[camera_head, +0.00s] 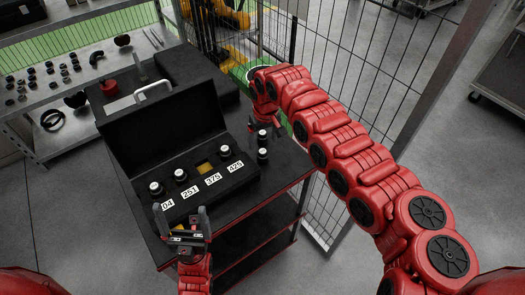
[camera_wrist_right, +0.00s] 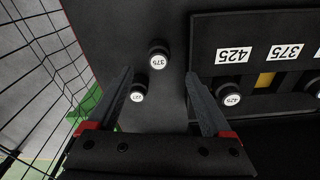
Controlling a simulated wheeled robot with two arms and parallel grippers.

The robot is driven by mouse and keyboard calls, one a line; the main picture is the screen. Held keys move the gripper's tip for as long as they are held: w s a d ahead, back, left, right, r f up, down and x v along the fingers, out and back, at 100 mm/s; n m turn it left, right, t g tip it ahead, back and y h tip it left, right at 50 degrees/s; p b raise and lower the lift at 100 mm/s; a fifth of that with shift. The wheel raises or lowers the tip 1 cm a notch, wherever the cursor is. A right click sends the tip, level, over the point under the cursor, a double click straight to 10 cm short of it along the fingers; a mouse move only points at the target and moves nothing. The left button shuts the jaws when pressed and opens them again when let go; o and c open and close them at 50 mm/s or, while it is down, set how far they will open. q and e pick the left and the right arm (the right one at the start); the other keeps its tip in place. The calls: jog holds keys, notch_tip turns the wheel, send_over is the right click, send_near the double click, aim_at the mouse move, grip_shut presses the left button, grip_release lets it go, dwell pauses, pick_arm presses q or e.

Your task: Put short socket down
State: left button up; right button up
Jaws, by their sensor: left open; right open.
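Two black sockets with white tops stand upright on the cart top right of the black case: one (camera_head: 262,136) behind the other (camera_head: 263,155). In the right wrist view the socket marked 375 (camera_wrist_right: 159,56) and a second one (camera_wrist_right: 138,92), its number hard to read, lie in the space between my fingers. I cannot tell which is the short socket. My right gripper (camera_head: 265,130) is open and empty over them; it also shows in the right wrist view (camera_wrist_right: 160,76). My left gripper (camera_head: 184,216) is open and empty at the case's front edge.
The black case (camera_head: 238,180) has its lid up and labelled slots. The slot marked 375 shows bare yellow (camera_head: 205,167); other sockets (camera_head: 225,151) sit in the case. A wire fence (camera_head: 335,110) stands right of the cart. A shelf with parts (camera_head: 60,75) is at left.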

aim_at(263, 151)
jog(key=shift+f, duration=0.25)
jog(key=shift+f+p, duration=0.15)
jog(key=shift+p, duration=0.15)
notch_tip(263, 151, down, 2)
jog(key=shift+f+p, duration=0.1)
jog(key=shift+p, duration=1)
jog(key=shift+w+f, duration=0.2)
jog(key=shift+f, duration=0.9)
jog(key=shift+w+f, duration=0.1)
jog(key=shift+f, duration=0.2)
grip_shut()
